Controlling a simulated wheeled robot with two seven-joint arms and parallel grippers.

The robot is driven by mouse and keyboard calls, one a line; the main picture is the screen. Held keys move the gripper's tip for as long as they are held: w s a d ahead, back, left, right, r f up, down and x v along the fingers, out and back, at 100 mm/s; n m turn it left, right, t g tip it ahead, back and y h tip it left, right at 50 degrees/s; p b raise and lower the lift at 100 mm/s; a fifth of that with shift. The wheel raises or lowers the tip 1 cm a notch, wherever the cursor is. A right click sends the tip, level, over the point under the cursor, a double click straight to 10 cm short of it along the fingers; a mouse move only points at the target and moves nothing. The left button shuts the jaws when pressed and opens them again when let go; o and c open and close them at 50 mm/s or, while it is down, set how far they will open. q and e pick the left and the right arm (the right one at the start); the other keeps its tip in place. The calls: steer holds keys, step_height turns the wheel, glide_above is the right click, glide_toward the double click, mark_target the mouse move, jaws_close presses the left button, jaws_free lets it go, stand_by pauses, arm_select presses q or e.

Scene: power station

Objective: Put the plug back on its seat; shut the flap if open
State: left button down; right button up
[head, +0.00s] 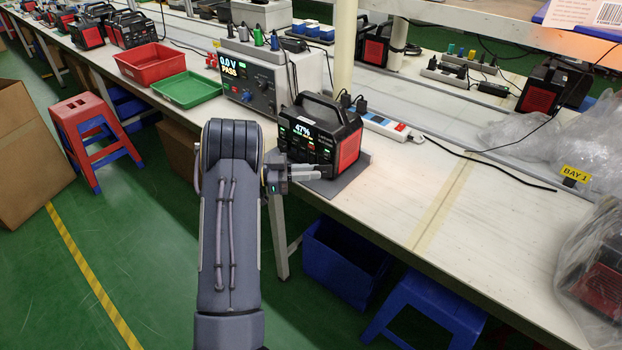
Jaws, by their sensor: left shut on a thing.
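The power station (322,132), black with red sides and a top handle, stands upright on a grey mat (352,176) near the bench's front edge. Its lit screen reads 47%. My left gripper (312,172) is at the lower part of its front face, fingers pointing right. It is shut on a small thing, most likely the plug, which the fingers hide. The plug's seat and any flap are too small or covered to make out, so I cannot tell whether a flap is open. My right gripper is out of view.
A tester (262,80) reading "0.0 V PASS" stands behind-left of the power station. A power strip (384,126) with plugs and a cable lies to its right. Green (186,90) and red (150,64) trays are farther left. The bench top (440,200) at right is mostly clear.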

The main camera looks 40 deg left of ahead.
arm_select(q)
steer(key=shift+w+a+f+m+g+h, duration=0.1)
steer(key=shift+w+a+m+g+h, duration=0.15)
steer(key=shift+m+g+h, duration=0.55)
steer(key=shift+w+a+m+g+h, duration=0.2)
steer(key=shift+m+g+h, duration=0.25)
steer(key=shift+g, duration=0.65)
steer(key=shift+d, duration=0.1)
steer(key=c, duration=1.5)
jaws_free()
